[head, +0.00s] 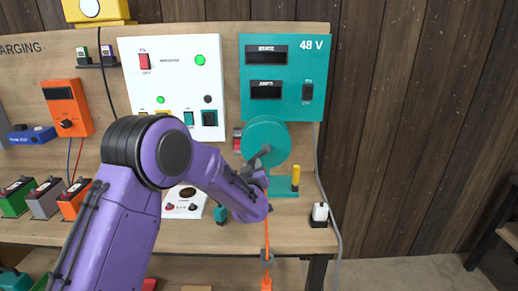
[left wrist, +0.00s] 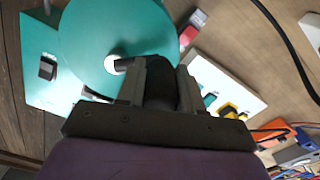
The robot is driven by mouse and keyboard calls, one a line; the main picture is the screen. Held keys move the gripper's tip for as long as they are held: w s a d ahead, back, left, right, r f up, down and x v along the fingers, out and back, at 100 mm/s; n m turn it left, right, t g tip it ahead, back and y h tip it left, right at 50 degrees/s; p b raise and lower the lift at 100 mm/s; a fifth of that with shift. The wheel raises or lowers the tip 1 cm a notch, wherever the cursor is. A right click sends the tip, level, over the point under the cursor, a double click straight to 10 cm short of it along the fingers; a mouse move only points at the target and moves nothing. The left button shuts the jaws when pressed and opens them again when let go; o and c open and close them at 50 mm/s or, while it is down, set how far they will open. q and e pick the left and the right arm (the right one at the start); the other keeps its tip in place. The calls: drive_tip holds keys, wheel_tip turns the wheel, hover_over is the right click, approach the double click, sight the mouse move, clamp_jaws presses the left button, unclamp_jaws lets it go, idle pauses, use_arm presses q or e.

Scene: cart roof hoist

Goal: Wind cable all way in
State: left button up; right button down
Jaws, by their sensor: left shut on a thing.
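A teal reel (head: 266,135) stands at the back of the bench, below the 48 V panel. My left gripper (head: 256,172) reaches its front and hides part of its crank. In the left wrist view, the gripper (left wrist: 160,88) is shut on a dark crank handle (left wrist: 161,72), in front of the teal reel disc (left wrist: 105,38). An orange cable (head: 267,232) hangs below the gripper over the bench's front edge, through a grey guide (head: 280,259). An orange end piece (head: 266,284) shows below it. My right gripper is not in view.
A teal 48 V panel (head: 307,60) and a white switch panel (head: 180,75) stand behind. A yellow post (head: 296,176) and a small white-topped black block (head: 320,213) sit right of the reel. A grey cable runs down the bench's right end.

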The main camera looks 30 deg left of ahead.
use_arm(q)
drive_tip(key=shift+w+d+f+b, duration=0.65)
drive_tip(key=shift+d+f, duration=0.15)
drive_tip(key=shift+d, duration=0.15)
drive_tip(key=shift+w+d, duration=0.3)
drive_tip(key=shift+d, duration=0.15)
drive_tip(key=shift+w+d+r, duration=0.25)
drive_tip(key=shift+d, duration=0.1)
drive_tip(key=shift+w+d+r+p, duration=0.1)
drive_tip(key=shift+w+d+p, duration=0.1)
drive_tip(key=shift+w+d, duration=0.25)
drive_tip(key=shift+w+d+p, duration=0.2)
drive_tip(key=shift+d, duration=0.35)
drive_tip(key=shift+w+d, duration=0.1)
drive_tip(key=shift+d, duration=0.1)
drive_tip(key=o, duration=1)
drive_tip(key=shift+a, duration=0.15)
drive_tip(key=o, duration=0.4)
drive_tip(key=shift+s+a, duration=0.2)
drive_tip(key=shift+s, duration=0.1)
drive_tip(key=shift+d, duration=0.1)
